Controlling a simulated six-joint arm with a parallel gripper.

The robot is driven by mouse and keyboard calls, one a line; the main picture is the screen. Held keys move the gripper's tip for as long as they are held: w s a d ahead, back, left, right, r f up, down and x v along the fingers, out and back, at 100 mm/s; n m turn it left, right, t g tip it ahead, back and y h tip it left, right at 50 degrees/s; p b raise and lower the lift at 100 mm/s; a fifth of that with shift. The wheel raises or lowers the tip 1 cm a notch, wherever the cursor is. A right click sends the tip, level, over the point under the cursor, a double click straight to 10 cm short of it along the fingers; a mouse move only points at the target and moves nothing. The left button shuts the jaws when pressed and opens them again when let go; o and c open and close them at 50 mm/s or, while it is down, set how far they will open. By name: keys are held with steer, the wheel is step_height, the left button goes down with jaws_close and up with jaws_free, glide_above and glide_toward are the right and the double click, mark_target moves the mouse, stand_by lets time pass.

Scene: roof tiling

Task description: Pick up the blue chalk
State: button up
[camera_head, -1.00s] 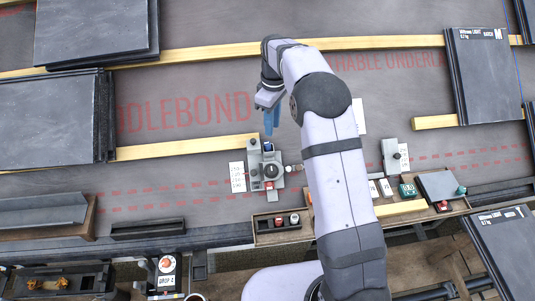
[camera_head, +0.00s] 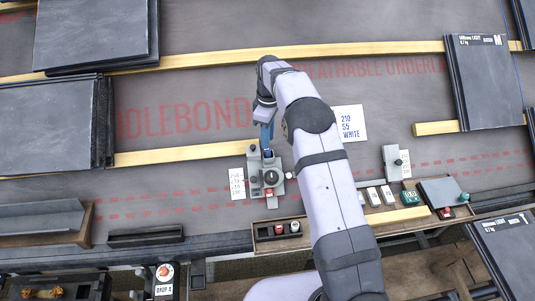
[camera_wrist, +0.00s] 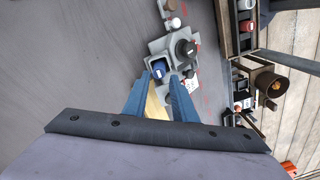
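The blue chalk (camera_wrist: 158,69) stands in a slot of a grey holder (camera_wrist: 166,44), with only its dark blue top showing. In the head view the blue chalk (camera_head: 267,153) is a small blue spot at the back of the grey holder (camera_head: 254,167). My gripper (camera_wrist: 160,77) has two blue fingers, open and apart, with nothing held between them. Their tips lie on either side of the chalk's top in the wrist view; contact cannot be told. In the head view my gripper (camera_head: 267,146) is just above the holder.
A dark round knob (camera_head: 271,177) stands on the holder beside the chalk. A wooden tray (camera_head: 278,229) with red and white pieces lies in front. A white card (camera_head: 348,122) lies to the right. Stacked slates (camera_head: 50,125) are at left.

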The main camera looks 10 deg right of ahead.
steer(key=shift+a+f+p, duration=0.15)
steer(key=shift+f+p, duration=0.15)
steer(key=shift+f, duration=2.1)
jaws_close()
steer(key=shift+r, duration=0.15)
step_height(320, 180, up, 10)
